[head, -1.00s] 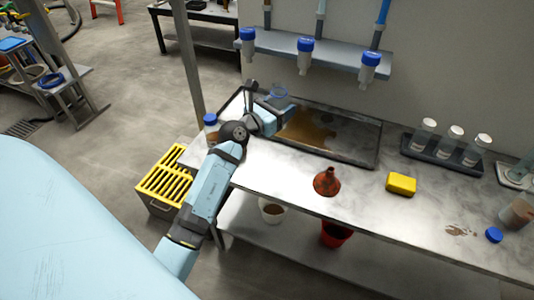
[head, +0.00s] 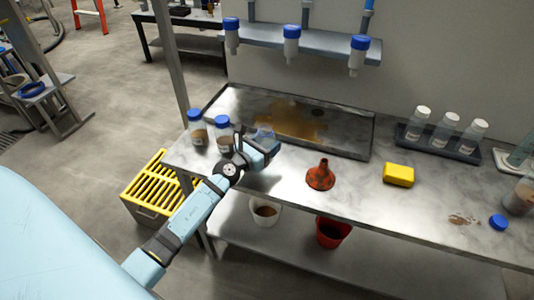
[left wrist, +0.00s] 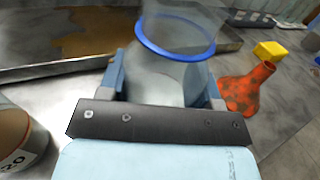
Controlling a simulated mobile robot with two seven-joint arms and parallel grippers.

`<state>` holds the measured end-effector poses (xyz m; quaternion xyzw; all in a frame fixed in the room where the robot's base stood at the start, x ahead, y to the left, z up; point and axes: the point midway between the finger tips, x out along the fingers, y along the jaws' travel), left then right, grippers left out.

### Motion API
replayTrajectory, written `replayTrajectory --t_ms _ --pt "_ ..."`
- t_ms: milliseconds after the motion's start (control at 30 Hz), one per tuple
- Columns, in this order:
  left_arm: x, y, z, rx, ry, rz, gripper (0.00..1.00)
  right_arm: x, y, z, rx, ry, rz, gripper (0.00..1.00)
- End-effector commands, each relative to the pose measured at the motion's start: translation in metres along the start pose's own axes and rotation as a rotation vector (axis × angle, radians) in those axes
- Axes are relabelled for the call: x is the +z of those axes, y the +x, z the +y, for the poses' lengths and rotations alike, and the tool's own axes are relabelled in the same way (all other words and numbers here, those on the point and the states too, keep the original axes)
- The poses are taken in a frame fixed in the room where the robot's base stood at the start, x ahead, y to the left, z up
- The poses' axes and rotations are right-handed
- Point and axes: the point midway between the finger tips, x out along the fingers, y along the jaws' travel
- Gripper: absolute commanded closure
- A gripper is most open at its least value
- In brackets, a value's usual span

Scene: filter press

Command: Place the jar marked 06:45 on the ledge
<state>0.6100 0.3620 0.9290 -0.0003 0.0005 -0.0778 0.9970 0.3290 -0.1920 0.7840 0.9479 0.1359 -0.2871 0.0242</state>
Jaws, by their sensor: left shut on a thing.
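My left gripper (head: 265,143) is shut on a clear vessel (head: 264,134), near the front edge of the dark tray. In the left wrist view the clear vessel (left wrist: 168,65) has a blue ring and sits between the fingers; no marking on it is readable. Two blue-capped jars with brown contents, a left one (head: 197,128) and a right one (head: 222,135), stand on the bench left of the gripper. A jar (left wrist: 15,145) in the left wrist view shows a partly cut-off label ending in "20". I cannot read 06:45 anywhere. A grey wall ledge (head: 265,38) runs above the bench. My right gripper is not in view.
The dark tray (head: 350,145) has a brown stain. A red-brown funnel (head: 320,177) and a yellow sponge (head: 398,174) are to the right. A rack (head: 428,147) holds capped bottles. Several blue-topped bottles, one (head: 291,45) in the middle, hang at the ledge.

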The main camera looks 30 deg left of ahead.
Motion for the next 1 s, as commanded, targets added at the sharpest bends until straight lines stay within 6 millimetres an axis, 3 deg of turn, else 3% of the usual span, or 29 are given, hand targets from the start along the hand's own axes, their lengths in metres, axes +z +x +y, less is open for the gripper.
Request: replayTrajectory --t_ms 33,133,567,600,700,1000 --pt "-0.016 0.000 0.000 -0.001 0.002 0.002 0.68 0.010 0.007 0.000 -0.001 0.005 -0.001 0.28" --pt "-0.028 0.000 0.000 0.000 0.002 0.001 0.68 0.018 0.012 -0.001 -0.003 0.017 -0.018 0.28" --pt "-0.032 0.000 0.000 0.000 0.001 0.000 0.68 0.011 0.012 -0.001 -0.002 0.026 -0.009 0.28" --pt "-0.031 0.000 0.000 0.000 0.001 0.000 0.37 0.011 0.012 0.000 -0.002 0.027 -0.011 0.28" --pt "-0.031 0.000 0.000 0.000 0.001 0.000 0.16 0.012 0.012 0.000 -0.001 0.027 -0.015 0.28" --pt "-0.028 0.000 0.000 0.000 0.001 0.000 0.16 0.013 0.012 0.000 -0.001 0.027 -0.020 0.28"
